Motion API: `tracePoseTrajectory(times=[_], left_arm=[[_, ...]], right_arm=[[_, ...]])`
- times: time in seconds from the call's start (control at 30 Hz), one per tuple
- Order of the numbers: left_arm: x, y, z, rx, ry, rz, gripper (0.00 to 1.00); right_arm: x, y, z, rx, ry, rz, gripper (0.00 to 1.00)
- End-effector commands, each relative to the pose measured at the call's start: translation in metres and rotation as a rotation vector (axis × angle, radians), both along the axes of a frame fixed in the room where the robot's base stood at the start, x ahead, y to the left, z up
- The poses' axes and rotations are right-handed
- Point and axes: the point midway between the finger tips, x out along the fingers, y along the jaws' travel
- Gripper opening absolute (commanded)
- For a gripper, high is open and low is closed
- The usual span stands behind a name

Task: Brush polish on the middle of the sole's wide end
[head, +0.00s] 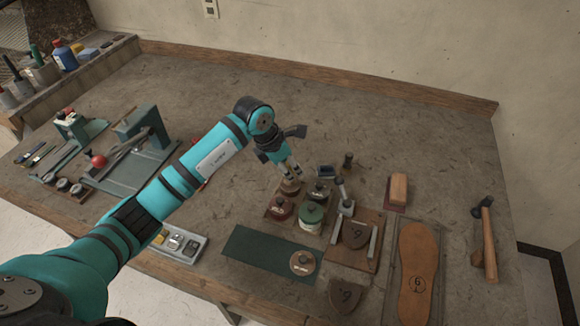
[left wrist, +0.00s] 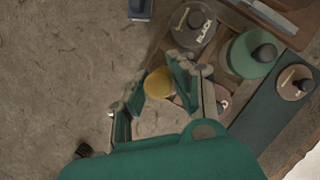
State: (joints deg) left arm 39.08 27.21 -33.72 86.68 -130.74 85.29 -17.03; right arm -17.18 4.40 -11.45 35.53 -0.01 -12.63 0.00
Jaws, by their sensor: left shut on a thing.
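The tan sole (head: 416,262) lies flat at the right front, with a number marked on it. My left gripper (head: 291,173) points down over the back left of the polish tins, far left of the sole. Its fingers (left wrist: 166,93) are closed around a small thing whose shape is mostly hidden. A yellowish round thing (left wrist: 158,83) shows between them. A brownish disc (head: 289,188) is just under the fingertips. Nearby are a dark red tin (head: 279,209), a black-labelled tin (head: 318,190) and a green tin (head: 311,215), each with a knob. My right gripper is out of view.
A pale knobbed disc (head: 303,262) lies on the green mat (head: 252,248). A clamp stand with a dark heel piece (head: 355,236) stands between tins and sole. A brush-like block (head: 398,188) and a hammer (head: 486,235) lie right. The table's back middle is clear.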

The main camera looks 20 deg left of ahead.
Motion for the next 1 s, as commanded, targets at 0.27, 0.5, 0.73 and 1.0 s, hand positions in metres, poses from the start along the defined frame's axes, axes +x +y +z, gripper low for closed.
tracePoseTrajectory(times=[0.27,0.5,0.73,1.0], left_arm=[[0.0002,0.0001,-0.0027,0.0,0.0,0.0,0.0],[0.0002,0.0001,-0.0055,-0.001,-0.001,0.0,0.0],[0.0002,0.0,-0.0083,-0.001,-0.001,0.0,0.0],[0.0001,0.0,-0.0092,0.0,0.0,0.0,0.0]], right_arm=[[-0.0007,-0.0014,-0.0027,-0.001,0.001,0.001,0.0],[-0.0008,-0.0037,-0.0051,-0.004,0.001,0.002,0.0],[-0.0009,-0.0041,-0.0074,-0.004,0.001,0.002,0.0],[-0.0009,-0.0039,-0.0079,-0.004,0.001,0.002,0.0]])
